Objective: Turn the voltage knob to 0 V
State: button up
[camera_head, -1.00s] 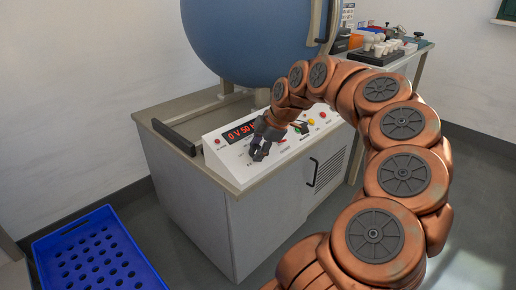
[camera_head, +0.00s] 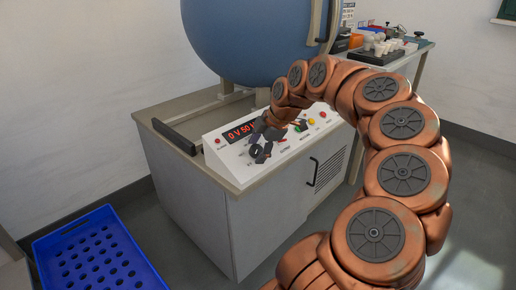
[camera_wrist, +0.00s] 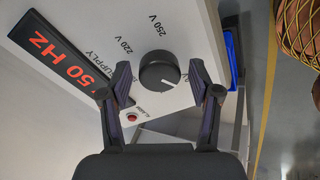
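The voltage knob (camera_wrist: 158,68) is a black round dial on the white sloped panel. Its white pointer mark points to the lower right in the wrist view. The 250 V and 220 V labels show beside it; other marks are partly behind the fingers. My gripper (camera_wrist: 160,75) is open, with one finger on each side of the knob and a visible gap on both sides. I cannot tell how far the tips are from the panel. The red display (camera_head: 241,131) reads 0 V 50 Hz. In the head view, my gripper (camera_head: 262,150) is over the panel's left part.
A red alarm lamp (camera_wrist: 132,117) sits near the knob. More buttons and lamps (camera_head: 311,121) are along the panel to the right. A large blue sphere (camera_head: 245,40) stands behind. A blue perforated crate (camera_head: 96,252) is on the floor at left.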

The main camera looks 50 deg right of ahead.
dwell(0.3)
jog(key=a+v, duration=0.1)
jog(key=v, duration=1.1)
jog(key=shift+d, duration=0.45)
jog(key=a+r+m+g+p, duration=0.1)
jog(key=a+r+p, duration=0.6)
jog(key=a, duration=0.4)
jog(key=a+r+m+g+p, duration=0.1)
jog(key=a+r+p, duration=0.6)
jog(key=a, duration=0.4)
jog(key=s+a+m+g+p, duration=0.2)
jog(key=s+a+m+p, duration=0.3)
jog(key=s+p, duration=0.4)
jog(key=s+a+r+m+g+h+p, duration=0.1)
jog(key=s+a+m+g+p, duration=0.2)
jog(key=s+p, duration=0.6)
jog(key=a+m, duration=0.2)
jog(key=a, duration=0.1)
jog(key=shift+a+m, duration=0.35)
jog(key=shift+m, duration=0.05)
